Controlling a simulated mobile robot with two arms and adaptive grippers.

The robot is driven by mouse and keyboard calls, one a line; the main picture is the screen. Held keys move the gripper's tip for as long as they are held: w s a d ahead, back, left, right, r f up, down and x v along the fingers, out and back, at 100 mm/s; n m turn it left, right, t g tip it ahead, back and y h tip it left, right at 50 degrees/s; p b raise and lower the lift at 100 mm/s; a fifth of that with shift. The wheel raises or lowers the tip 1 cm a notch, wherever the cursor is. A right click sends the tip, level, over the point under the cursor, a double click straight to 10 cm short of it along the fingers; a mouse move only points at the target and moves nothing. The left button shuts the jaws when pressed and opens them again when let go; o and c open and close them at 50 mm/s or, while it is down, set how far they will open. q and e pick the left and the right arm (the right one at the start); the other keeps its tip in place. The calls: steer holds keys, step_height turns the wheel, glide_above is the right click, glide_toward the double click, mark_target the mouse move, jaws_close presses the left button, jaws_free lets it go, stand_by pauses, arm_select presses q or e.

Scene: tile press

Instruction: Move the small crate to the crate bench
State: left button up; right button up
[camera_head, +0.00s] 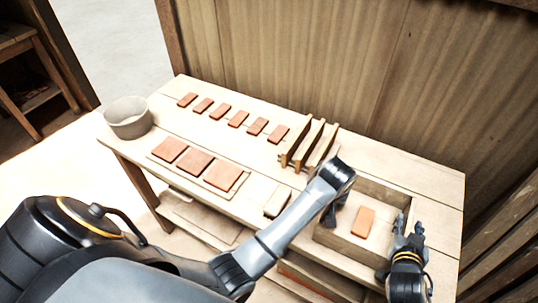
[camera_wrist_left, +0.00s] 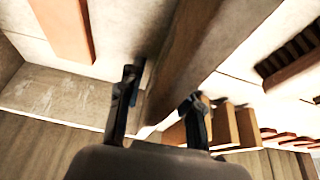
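The small crate (camera_head: 332,240) is a shallow, open wooden box at the right end of the workbench, with one reddish tile (camera_head: 363,221) lying in it. My left gripper (camera_head: 338,205) is at the crate's left wall, partly hidden by its own wrist. The left wrist view shows its two fingers (camera_wrist_left: 160,95) apart, one on each side of the wooden wall (camera_wrist_left: 200,50). The tile also shows there (camera_wrist_left: 66,28). My right gripper (camera_head: 408,228) is at the crate's right wall with its fingers apart, astride the wall. Contact is hard to tell. I cannot make out which surface is the crate bench.
The workbench (camera_head: 440,190) also holds a grey bowl (camera_head: 128,120), a row of small tiles (camera_head: 220,110), larger tiles on a board (camera_head: 195,162), a pale block (camera_head: 277,202) and upright wooden boards (camera_head: 308,143) behind my left gripper. A wooden wall (camera_head: 320,55) stands close behind.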

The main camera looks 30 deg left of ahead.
arm_select(q)
steer(key=v, duration=1.2)
steer(key=shift+w, duration=0.1)
arm_select(e)
steer(key=v, duration=1.2)
